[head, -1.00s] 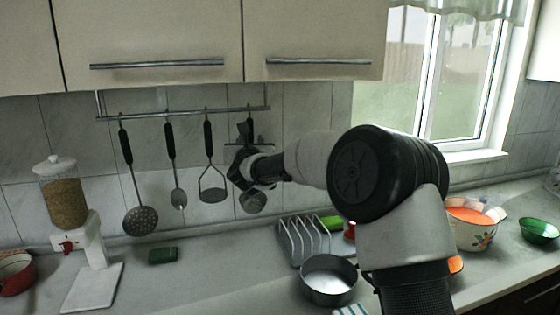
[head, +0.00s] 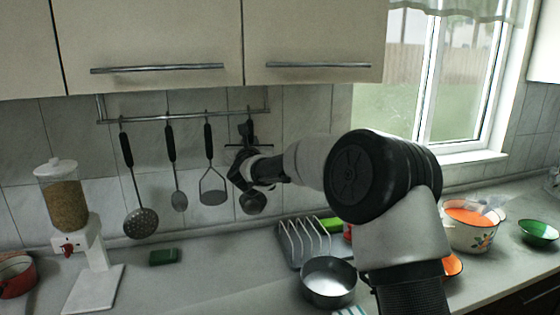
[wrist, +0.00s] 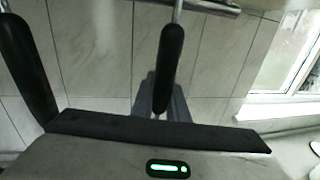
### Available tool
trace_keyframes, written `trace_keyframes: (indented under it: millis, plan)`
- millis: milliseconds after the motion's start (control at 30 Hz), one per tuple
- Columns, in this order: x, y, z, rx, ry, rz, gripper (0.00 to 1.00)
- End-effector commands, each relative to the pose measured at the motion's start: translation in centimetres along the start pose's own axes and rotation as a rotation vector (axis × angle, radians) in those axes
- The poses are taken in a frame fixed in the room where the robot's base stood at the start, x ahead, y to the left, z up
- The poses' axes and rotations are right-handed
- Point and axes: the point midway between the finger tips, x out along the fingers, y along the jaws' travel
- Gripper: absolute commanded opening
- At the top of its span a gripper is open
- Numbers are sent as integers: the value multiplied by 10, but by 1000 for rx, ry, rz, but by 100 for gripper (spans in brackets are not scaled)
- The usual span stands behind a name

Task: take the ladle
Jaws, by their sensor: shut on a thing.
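The ladle hangs upright from the wall rail (head: 180,116), the rightmost of the utensils. Its round bowl (head: 253,203) shows below my gripper, and the top of its black handle (head: 249,127) shows above. My gripper (head: 246,160) is shut on the handle. In the wrist view the black handle (wrist: 169,55) runs down between the grey fingertips (wrist: 160,103), and its thin metal end reaches up to the rail. My gripper hides the middle of the ladle in the head view.
A masher (head: 208,145), a spoon (head: 171,145) and a slotted skimmer (head: 126,150) hang to the left. Below stand a rack (head: 303,240) and a grey pot (head: 329,282). The upper cabinet (head: 150,45) overhangs the rail. Counter left of the rack is mostly clear.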

Motion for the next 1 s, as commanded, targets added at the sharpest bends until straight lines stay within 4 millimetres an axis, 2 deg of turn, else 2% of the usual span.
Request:
trace_keyframes:
  millis: [533,1000]
  plan:
    - [0,1,27,1,-6,0,0]
    - [-2,0,29,0,-6,0,0]
